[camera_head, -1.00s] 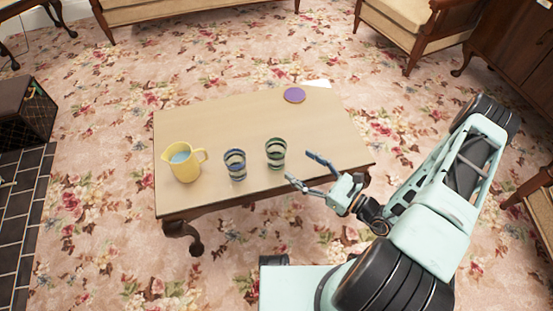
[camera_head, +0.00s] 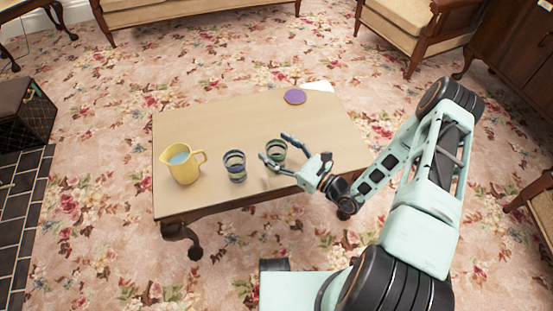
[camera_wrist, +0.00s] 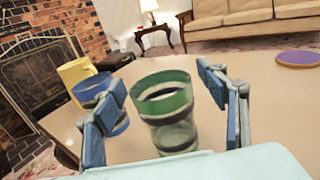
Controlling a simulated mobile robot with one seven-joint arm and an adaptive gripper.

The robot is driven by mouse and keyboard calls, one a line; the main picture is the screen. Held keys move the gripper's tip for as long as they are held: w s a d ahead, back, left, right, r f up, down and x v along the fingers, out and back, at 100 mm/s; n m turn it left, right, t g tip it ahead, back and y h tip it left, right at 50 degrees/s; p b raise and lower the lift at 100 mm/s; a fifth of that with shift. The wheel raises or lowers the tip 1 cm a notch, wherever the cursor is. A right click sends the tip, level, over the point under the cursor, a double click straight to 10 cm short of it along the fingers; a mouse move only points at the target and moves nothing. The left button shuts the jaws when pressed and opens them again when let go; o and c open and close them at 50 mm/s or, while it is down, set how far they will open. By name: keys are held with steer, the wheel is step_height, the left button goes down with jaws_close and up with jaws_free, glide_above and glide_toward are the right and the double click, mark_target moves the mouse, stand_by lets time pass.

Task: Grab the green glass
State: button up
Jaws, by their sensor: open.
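The green glass (camera_head: 277,149) is a clear tumbler with green bands, standing upright on the wooden table (camera_head: 235,115) near its front edge. In the wrist view the green glass (camera_wrist: 168,112) sits between my two fingers, in the middle of the picture. My gripper (camera_head: 274,148) is open around it, with one finger on each side. The fingers (camera_wrist: 161,92) look apart from the glass; contact is not clear. My near finger partly covers the glass in the head view. A blue-banded glass (camera_head: 235,166) stands upright just to the left.
A yellow pitcher (camera_head: 182,163) with blue liquid stands at the table's left end. A purple disc (camera_head: 295,96) lies near the back edge. A brick fireplace (camera_wrist: 40,60) shows behind.

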steer(key=c, duration=1.8)
steer(key=shift+r, duration=0.1)
